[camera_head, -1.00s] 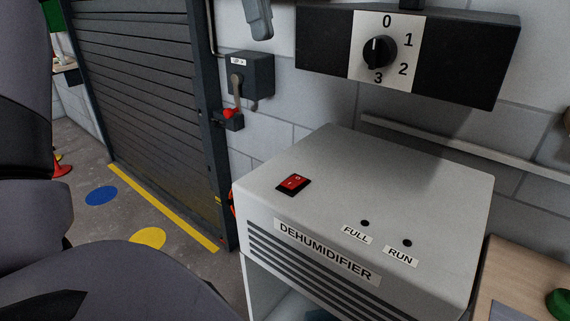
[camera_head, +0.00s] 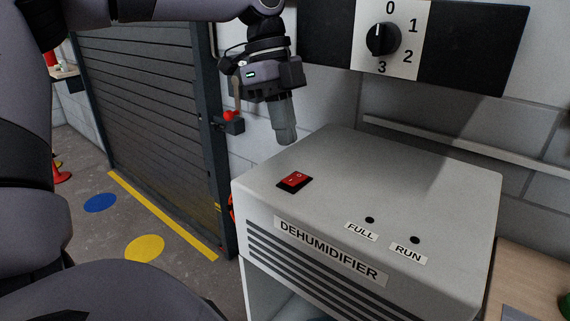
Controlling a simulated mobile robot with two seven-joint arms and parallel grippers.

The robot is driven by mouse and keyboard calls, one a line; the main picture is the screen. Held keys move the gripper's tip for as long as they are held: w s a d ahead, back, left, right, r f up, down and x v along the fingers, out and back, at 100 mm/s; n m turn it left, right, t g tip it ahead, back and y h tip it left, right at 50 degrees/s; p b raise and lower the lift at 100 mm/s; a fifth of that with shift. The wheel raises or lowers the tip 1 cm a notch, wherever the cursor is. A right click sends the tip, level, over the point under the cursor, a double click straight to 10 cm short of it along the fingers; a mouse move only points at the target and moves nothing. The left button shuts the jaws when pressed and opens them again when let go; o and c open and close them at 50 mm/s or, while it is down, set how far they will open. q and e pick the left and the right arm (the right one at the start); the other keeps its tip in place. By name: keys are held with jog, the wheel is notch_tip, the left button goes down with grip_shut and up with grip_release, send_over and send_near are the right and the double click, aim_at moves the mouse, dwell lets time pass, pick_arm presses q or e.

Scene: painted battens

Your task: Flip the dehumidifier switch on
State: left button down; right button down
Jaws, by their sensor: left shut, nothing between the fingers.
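The dehumidifier (camera_head: 420,180) is a light grey box with a label and dark vent slots on its front. Its red rocker switch (camera_head: 294,180) sits in a black frame on the top, near the left edge. Small FULL and RUN indicators on the top look dark. My left gripper (camera_head: 287,138) is shut and empty, pointing down above the back left of the dehumidifier's top. It is apart from the switch, above and behind it in the picture. My right gripper is not in view.
A black panel with a rotary knob (camera_head: 383,39) numbered 0 to 3 hangs on the wall above the dehumidifier. A lever box with a red part (camera_head: 230,116) is beside the roller shutter (camera_head: 140,110). A wooden surface (camera_head: 530,270) is at right.

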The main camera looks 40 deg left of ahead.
pick_arm(q)
send_over(288, 182)
jog(key=f, duration=0.2)
jog(key=a+f, duration=0.1)
jog(key=f, duration=0.1)
jog(key=shift+w+f, duration=0.2)
jog(key=shift+f, duration=0.1)
jog(key=shift+s+f, duration=0.1)
jog(key=shift+f, duration=0.6)
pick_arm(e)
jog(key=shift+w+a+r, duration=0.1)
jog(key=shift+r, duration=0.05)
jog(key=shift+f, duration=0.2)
pick_arm(q)
jog(key=f+t+b, duration=0.1)
jog(key=b, duration=0.1)
jog(key=shift+s+f+b, duration=0.15)
jog(key=shift+b, duration=0.2)
jog(key=shift+r, duration=0.2)
jog(key=shift+w+r+p, duration=0.35)
jog(key=shift+w+p, duration=0.25)
jog(key=shift+w, duration=0.1)
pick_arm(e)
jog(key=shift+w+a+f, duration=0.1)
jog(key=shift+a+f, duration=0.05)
